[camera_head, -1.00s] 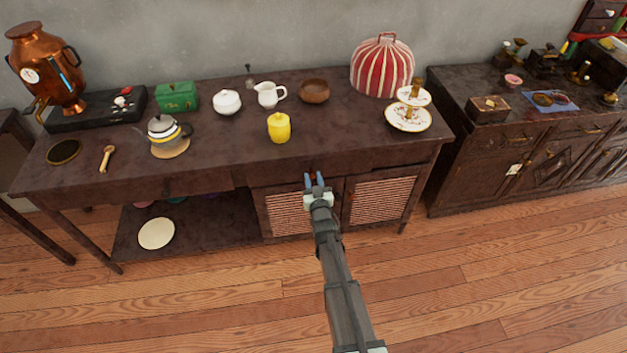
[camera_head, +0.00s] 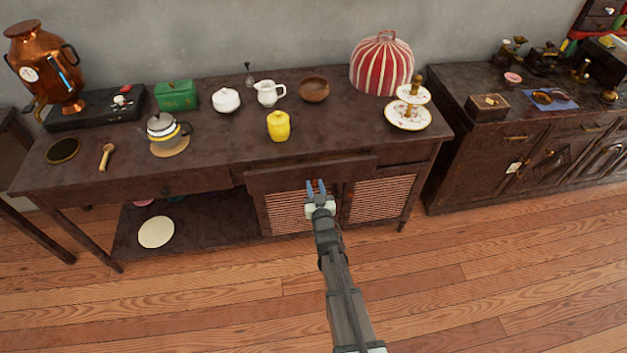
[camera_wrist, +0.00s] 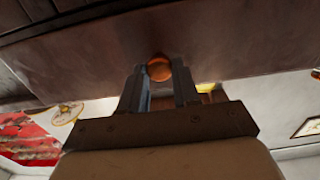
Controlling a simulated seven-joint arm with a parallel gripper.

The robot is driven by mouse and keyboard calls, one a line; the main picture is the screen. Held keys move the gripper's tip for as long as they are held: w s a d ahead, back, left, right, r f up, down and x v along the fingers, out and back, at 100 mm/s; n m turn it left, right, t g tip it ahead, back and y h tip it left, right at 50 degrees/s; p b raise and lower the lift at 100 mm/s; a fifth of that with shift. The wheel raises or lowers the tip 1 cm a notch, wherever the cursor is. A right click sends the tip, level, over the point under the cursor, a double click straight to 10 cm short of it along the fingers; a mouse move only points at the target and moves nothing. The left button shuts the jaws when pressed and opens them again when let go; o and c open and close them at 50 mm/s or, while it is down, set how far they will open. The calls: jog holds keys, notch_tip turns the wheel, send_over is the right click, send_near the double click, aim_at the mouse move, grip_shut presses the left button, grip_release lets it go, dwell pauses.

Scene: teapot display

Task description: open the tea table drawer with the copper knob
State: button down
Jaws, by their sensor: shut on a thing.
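The tea table (camera_head: 215,142) is dark wood with slim legs. Its right drawer (camera_head: 270,181) stands out a little from the table front, above the louvred doors. My gripper (camera_head: 317,186) is at this drawer's front. In the wrist view my gripper (camera_wrist: 160,85) has its fingers on both sides of the round copper knob (camera_wrist: 159,68) and is shut on it. The drawer front (camera_wrist: 230,45) spans the upper part of the wrist view. The knob is hidden by the fingers in the head view. The inside of the drawer cannot be made out.
On the tabletop stand a yellow jar (camera_head: 279,126), a teapot (camera_head: 162,128), a striped cozy (camera_head: 382,64) and a tiered stand (camera_head: 408,117). The floor (camera_head: 450,270) in front is clear.

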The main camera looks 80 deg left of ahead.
jog(key=d, duration=2.1)
jog(key=shift+d, duration=0.3)
jog(key=c, duration=0.8)
grip_release()
jog(key=shift+d, duration=0.1)
jog(key=d, duration=0.7)
jog(key=shift+d, duration=0.15)
